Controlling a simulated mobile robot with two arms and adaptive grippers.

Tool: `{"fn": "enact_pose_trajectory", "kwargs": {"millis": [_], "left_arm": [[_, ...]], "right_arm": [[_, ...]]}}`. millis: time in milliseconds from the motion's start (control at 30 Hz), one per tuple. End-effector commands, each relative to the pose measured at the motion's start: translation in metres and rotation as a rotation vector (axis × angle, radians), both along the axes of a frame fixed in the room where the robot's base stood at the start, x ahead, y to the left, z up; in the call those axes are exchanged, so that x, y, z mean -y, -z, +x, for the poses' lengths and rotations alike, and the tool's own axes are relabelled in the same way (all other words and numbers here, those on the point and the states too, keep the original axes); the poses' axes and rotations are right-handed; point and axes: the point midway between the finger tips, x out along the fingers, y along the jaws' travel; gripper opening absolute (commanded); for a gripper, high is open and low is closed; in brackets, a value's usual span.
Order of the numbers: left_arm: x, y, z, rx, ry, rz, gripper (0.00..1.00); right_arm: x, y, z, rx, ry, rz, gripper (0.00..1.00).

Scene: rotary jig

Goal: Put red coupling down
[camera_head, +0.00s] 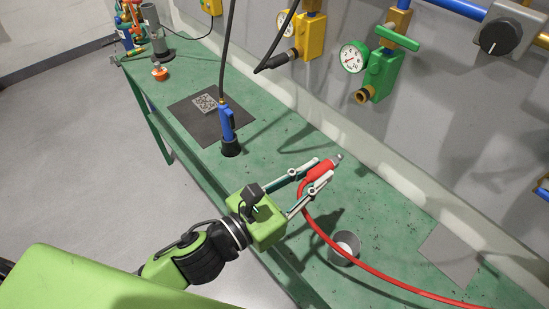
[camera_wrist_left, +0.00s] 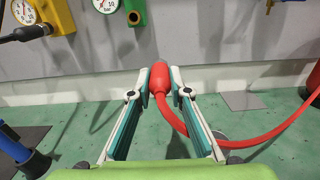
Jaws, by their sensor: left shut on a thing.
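The red coupling (camera_head: 319,174) has a metal tip and a red hose. My left gripper (camera_head: 324,171) is shut on it, one finger on each side, over the green bench. In the left wrist view the coupling (camera_wrist_left: 159,78) stands between the fingertips of the gripper (camera_wrist_left: 160,84), with its hose curving down and off to the right. Whether the coupling touches the bench cannot be told. My right gripper is not in view.
A grey cup (camera_head: 343,249) stands near the red hose (camera_head: 380,274). A grey plate (camera_head: 450,257) lies at right. Green (camera_head: 380,75) and yellow valves (camera_head: 311,36) hang on the wall.

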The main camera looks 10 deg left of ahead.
Motion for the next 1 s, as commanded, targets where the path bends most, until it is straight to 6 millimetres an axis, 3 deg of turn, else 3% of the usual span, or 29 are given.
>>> {"fn": "enact_pose_trajectory", "kwargs": {"millis": [33,100,500,800,1000], "left_arm": [[0.0,0.018,-0.013,-0.007,0.0,-0.004,0.0],[-0.002,0.03,-0.029,-0.007,-0.003,-0.003,0.0],[-0.012,0.08,-0.1,-0.006,-0.021,-0.002,0.0],[-0.016,0.096,-0.127,-0.002,-0.023,-0.001,0.0],[-0.017,0.101,-0.124,0.008,-0.018,-0.001,0.0]], "right_arm": [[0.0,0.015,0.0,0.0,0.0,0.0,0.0],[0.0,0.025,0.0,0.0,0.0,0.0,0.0],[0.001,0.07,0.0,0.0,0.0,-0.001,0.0],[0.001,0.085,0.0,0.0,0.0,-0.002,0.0],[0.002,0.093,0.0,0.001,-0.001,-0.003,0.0]]}}
